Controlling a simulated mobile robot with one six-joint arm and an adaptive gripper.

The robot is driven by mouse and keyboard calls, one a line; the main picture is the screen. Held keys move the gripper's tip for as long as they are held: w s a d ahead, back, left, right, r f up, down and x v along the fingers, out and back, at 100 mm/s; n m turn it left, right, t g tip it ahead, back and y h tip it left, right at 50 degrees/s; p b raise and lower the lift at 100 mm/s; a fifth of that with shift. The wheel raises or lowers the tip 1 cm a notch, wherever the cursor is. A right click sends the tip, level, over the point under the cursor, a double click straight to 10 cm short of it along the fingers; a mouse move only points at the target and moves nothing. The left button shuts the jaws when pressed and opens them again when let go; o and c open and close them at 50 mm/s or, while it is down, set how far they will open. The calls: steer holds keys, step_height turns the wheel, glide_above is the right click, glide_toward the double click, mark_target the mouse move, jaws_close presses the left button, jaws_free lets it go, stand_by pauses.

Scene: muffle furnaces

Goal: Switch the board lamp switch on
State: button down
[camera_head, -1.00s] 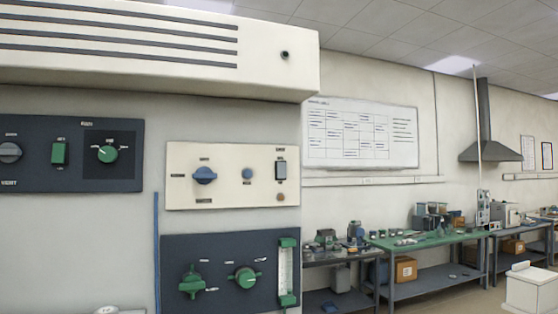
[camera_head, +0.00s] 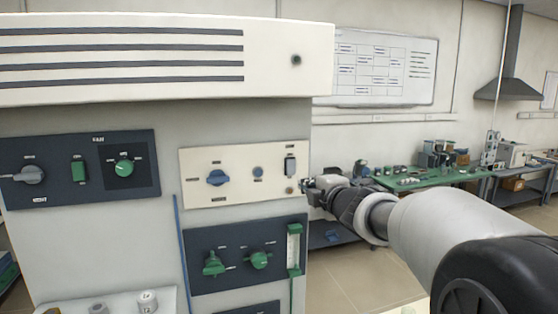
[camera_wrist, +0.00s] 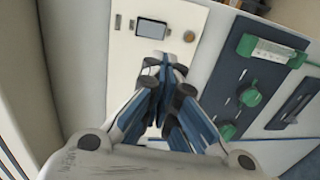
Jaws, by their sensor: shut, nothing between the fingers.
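The cream panel (camera_head: 235,187) on the furnace front carries a dark rectangular rocker switch (camera_head: 290,165) at its upper right, which looks like the lamp switch. Its label is too small to read. The switch also shows in the wrist view (camera_wrist: 152,28), just beyond my fingertips. Whether it is on or off cannot be told. My gripper (camera_head: 306,185) is at the panel's right edge, below and right of the switch. In the wrist view my gripper (camera_wrist: 166,64) has its blue-grey fingers closed together, empty, pointing at the panel. Contact with the switch is not visible.
A small brown round button (camera_head: 290,190) sits under the switch. A blue knob (camera_head: 217,178) is on the panel's left. A dark panel (camera_head: 215,275) with green valves lies below. The vented hood (camera_head: 270,60) juts out above. Benches stand behind my arm.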

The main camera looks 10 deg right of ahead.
mark_target(288, 174)
steer(key=shift+w+a, duration=0.1)
steer(key=shift+w, duration=0.05)
steer(key=p+x, duration=0.4)
steer(key=x, duration=0.9)
steer(key=shift+w+a, duration=0.1)
steer(key=shift+w, duration=0.3)
